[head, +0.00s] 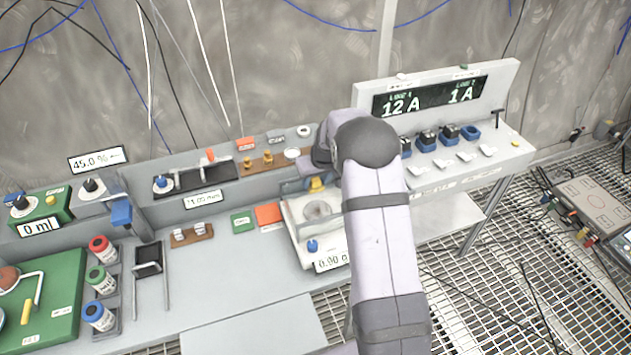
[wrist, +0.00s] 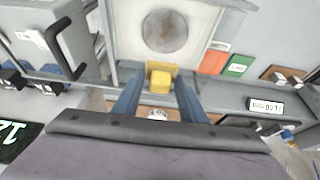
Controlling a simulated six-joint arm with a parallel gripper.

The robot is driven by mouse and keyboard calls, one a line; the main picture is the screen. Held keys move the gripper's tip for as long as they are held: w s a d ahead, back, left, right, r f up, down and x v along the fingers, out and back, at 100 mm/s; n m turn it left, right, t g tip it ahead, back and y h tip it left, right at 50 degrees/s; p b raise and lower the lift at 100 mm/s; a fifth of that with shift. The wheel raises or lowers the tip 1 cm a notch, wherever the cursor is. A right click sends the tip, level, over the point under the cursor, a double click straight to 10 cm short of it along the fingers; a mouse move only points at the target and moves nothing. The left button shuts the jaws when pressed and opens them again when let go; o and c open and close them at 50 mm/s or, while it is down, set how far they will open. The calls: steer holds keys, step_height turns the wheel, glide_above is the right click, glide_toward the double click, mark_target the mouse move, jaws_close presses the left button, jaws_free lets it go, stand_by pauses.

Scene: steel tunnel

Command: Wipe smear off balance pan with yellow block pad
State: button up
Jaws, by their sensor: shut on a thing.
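The yellow block pad (wrist: 160,80) is between the blue fingers of my gripper (wrist: 159,88) in the wrist view, and the gripper is shut on it. In the head view the pad (head: 317,184) shows just behind the balance pan (head: 318,210). The pan is a round grey disc on the white balance (head: 299,226), whose display reads 0.00 g. The pan (wrist: 165,31) also shows in the wrist view, mottled grey; I cannot tell the smear's outline. The pad is beside the pan in both views. My arm covers the balance's right side in the head view.
A green box (head: 242,221) and an orange box (head: 268,214) stand left of the balance. A blue knob (head: 312,246) is at its front. A console (head: 440,100) showing 12 A and 1 A stands to the right.

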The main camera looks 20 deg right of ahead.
mark_target(314, 203)
steer(key=shift+f+b, duration=2.35)
steer(key=shift+f, duration=1.8)
steer(key=shift+s+r, duration=0.15)
steer(key=shift+s, duration=0.2)
steer(key=shift+c, duration=0.3)
steer(key=shift+s, duration=1.55)
steer(key=shift+s+r+p, duration=0.15)
steer(key=shift+p, duration=0.15)
steer(key=w, duration=0.4)
steer(key=shift+f, duration=0.25)
step_height(314, 203, up, 3)
steer(key=shift+w+f+p, duration=0.15)
steer(key=shift+f+p, duration=0.05)
steer(key=shift+p, duration=0.4)
steer(key=shift+r+p, duration=1.65)
steer(key=shift+r, duration=1.2)
